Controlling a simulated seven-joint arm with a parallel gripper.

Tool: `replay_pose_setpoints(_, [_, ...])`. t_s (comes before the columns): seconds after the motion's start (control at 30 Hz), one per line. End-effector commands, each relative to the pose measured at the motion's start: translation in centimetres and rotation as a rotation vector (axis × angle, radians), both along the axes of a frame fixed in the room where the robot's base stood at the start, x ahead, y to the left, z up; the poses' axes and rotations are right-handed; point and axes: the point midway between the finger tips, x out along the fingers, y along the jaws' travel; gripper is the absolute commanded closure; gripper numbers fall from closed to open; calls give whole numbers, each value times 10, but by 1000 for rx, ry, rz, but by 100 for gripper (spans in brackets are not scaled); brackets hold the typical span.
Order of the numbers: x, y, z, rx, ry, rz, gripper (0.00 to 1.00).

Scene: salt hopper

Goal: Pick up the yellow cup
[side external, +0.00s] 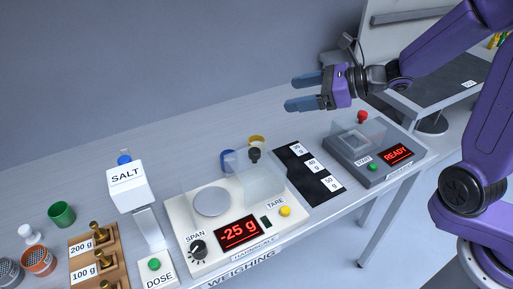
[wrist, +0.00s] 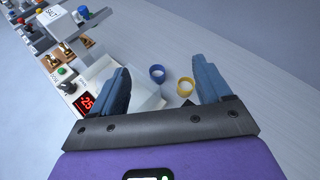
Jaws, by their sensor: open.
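The yellow cup (side external: 257,141) stands on the bench behind the weighing scale, partly hidden by the scale's clear shield and black knob. In the wrist view the yellow cup (wrist: 185,87) shows between my fingers, nearer the right one. A blue cup (side external: 228,160) stands beside it to the left; it also shows in the wrist view (wrist: 157,73). My gripper (side external: 304,92) is purple with blue fingers. It is open and empty, raised above the bench, apart from the cup and to its right in the side view.
The weighing scale (side external: 183,228) reads -25 g and has a clear shield. A black mat with gram labels (side external: 291,164) lies right of it. A grey device (side external: 346,168) reads READY. The salt hopper (side external: 128,185) and a green cup (side external: 61,214) stand left. The bench behind the cups is clear.

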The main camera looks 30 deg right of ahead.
Motion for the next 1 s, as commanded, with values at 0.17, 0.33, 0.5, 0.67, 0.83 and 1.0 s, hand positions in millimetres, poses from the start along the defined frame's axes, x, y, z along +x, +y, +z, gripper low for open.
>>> replay_pose_setpoints(0.17, [9,-29,-6,82,51,-199,22])
replay_pose_setpoints(0.33, [11,-41,-28,118,81,-275,22])
replay_pose_setpoints(0.5, [11,-41,-61,115,79,-274,22])
replay_pose_setpoints(0.67, [10,-41,-97,115,79,-274,22])
replay_pose_setpoints(0.83, [11,-41,-138,113,75,-272,22])
replay_pose_setpoints(1.0, [11,-41,-165,112,70,-271,22])
